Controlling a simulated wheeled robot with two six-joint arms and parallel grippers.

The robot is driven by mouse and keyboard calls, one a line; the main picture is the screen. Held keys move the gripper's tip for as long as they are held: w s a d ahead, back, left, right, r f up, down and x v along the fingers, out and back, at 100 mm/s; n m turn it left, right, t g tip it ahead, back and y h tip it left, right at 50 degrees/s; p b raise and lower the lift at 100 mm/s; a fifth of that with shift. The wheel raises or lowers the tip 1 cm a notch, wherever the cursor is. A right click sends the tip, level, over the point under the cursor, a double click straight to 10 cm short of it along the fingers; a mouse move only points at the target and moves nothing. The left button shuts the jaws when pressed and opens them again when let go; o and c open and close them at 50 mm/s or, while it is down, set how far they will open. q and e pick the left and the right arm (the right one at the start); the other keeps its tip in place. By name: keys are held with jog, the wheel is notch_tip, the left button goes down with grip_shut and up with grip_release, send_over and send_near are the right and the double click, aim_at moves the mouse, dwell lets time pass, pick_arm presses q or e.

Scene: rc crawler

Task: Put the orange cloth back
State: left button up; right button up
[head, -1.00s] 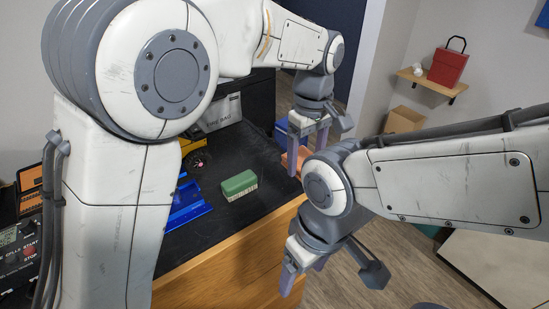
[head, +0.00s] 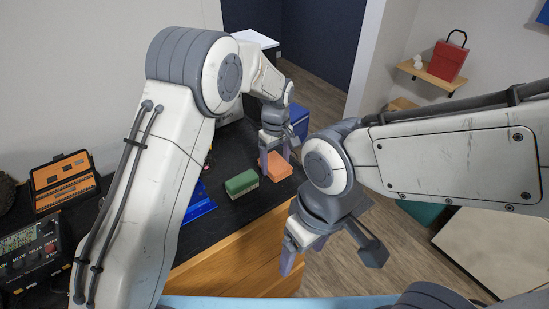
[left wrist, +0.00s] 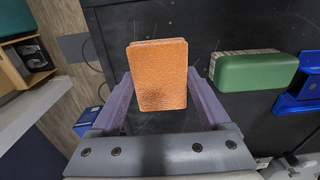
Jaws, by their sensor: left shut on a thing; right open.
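The orange cloth (head: 278,168) is a folded block on the dark worktop, near its front edge and beside the green block. My left gripper (head: 273,158) is over it, pointing down. In the left wrist view the cloth (left wrist: 158,75) sits between the two purple fingers, and the gripper is shut on it. Whether the cloth is still resting on the worktop is hard to tell. My right gripper (head: 288,250) is open and empty, hanging in front of the wooden front of the bench.
The green block (head: 241,184) stands just left of the cloth, with a blue tray (head: 200,203) beyond it. A blue box (head: 299,121) is behind the gripper. An orange case (head: 64,181) and a control box (head: 32,258) are at the left. A red bag (head: 447,62) sits on a wall shelf.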

aim_at(275, 164)
pick_arm(q)
jog(key=shift+f, duration=0.2)
jog(key=o, duration=1)
jog(key=shift+f, duration=0.1)
jog(key=shift+r, duration=0.4)
notch_tip(275, 164, up, 12)
jog(key=b, duration=0.2)
jog(key=shift+s+f+b, duration=0.15)
jog(key=shift+f+b, duration=0.1)
jog(key=shift+b, duration=0.15)
